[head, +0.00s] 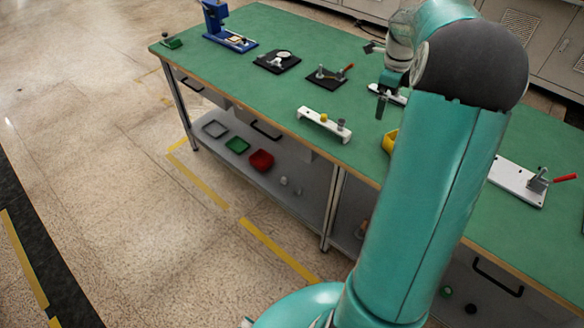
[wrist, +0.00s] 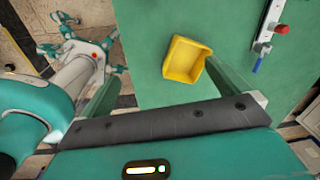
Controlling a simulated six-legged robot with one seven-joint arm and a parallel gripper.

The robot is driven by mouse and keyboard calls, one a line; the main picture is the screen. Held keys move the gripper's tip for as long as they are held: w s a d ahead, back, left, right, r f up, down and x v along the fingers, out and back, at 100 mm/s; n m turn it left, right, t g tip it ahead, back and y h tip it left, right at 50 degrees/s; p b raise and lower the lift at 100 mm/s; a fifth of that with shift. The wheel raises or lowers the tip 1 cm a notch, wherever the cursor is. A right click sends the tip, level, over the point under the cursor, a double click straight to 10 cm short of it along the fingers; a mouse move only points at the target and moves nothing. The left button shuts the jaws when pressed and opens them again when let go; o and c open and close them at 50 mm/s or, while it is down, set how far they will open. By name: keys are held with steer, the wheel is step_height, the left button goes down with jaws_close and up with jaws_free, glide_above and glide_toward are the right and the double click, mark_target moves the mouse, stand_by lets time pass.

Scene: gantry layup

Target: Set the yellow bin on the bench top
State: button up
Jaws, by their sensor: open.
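The yellow bin (head: 389,142) is on the green bench top (head: 355,155) near the front edge, mostly hidden behind my arm in the head view. In the wrist view the bin (wrist: 185,58) looks empty and upright, with its open top facing the camera and green bench top (wrist: 150,30) around it. My gripper (head: 383,92) is in the air over the bench, partly hidden by my arm. In the wrist view its fingers (wrist: 160,72) are wide apart with nothing held. The bin shows beyond them, closer to the right finger; no contact is visible.
A white fixture (head: 323,125) stands left of the bin, and a white plate with a red-handled clamp (head: 520,182) is to the right. Black-based fixtures and a blue press (head: 225,25) stand farther left. Small trays, including a red one (head: 261,161), lie on the lower shelf.

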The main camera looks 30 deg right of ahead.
steer(key=s+a+r+n+t, duration=0.1)
steer(key=a+r+n, duration=0.25)
steer(key=a, duration=0.35)
steer(key=s+a+r+n+h, duration=0.1)
steer(key=a+r+n, duration=0.2)
steer(key=a+n, duration=0.3)
steer(key=s+a+r+n+t, duration=0.1)
steer(key=a+r+n, duration=0.2)
steer(key=a, duration=0.5)
steer(key=s+a+f+n+t+y, duration=0.1)
steer(key=s+a+n+t, duration=0.2)
steer(key=s+a+n, duration=1.1)
steer(key=a+n, duration=0.3)
steer(key=shift+s+a+f+y, duration=0.25)
steer(key=shift+s+f+y, duration=0.05)
steer(key=shift+f+y, duration=0.1)
